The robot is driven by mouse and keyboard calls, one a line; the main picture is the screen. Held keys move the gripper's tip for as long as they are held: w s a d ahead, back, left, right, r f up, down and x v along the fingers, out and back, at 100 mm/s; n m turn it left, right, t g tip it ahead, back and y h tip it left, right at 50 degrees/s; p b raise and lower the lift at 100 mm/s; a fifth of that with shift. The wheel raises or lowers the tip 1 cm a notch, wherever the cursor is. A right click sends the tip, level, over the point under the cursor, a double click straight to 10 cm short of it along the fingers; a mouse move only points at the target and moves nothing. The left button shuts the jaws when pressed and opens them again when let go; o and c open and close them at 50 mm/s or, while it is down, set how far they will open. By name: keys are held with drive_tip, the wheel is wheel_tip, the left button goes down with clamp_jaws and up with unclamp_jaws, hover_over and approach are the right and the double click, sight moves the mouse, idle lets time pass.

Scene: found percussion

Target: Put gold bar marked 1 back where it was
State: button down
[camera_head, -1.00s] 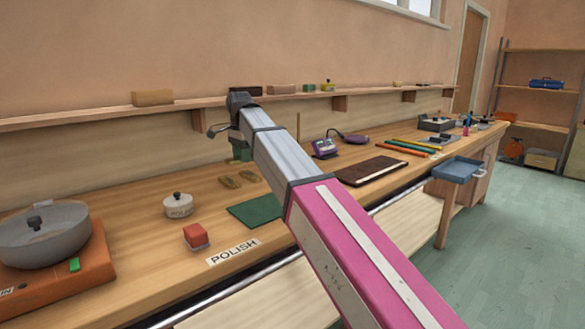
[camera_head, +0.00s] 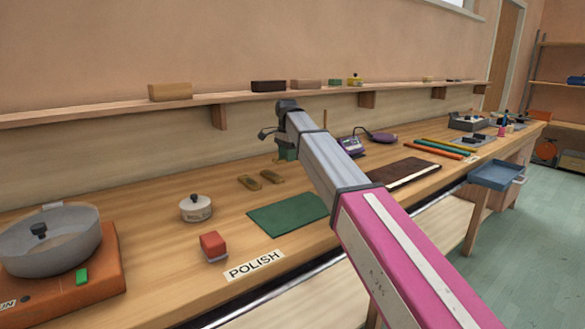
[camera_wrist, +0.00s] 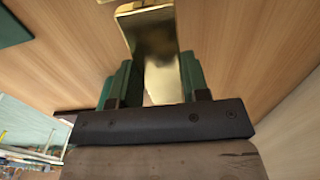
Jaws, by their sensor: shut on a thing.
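A shiny gold bar (camera_wrist: 150,40) is held between the green fingers of my gripper (camera_wrist: 155,80) in the wrist view, reaching out past the fingertips. No number can be read on it. A second gold edge (camera_wrist: 118,1) is cut off at the top of the wrist view. In the head view my gripper's green fingers (camera_head: 287,152) are partly hidden behind my arm, over the back of the bench, and the bar does not show there.
On the wooden bench stand a grey pan (camera_head: 50,240) on an orange base, a small white lidded pot (camera_head: 195,210), a red block (camera_head: 213,245), a green mat (camera_head: 285,216) and a POLISH label (camera_head: 255,265). A wall shelf (camera_head: 120,107) runs above.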

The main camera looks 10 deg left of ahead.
sight(292, 173)
drive_tip(key=shift+w+d+f, duration=0.35)
drive_tip(key=shift+w+f, duration=0.05)
drive_tip(key=shift+w, duration=0.15)
drive_tip(key=shift+w+d+f, duration=0.3)
drive_tip(key=shift+w+f, duration=0.05)
drive_tip(key=shift+w, duration=0.15)
drive_tip(key=shift+f, duration=2.05)
drive_tip(key=c, duration=0.6)
unclamp_jaws()
drive_tip(key=shift+f, duration=0.1)
wheel_tip(292, 173, up, 12)
drive_tip(key=shift+f, duration=0.15)
drive_tip(key=shift+r, duration=0.3)
drive_tip(key=shift+d, duration=0.1)
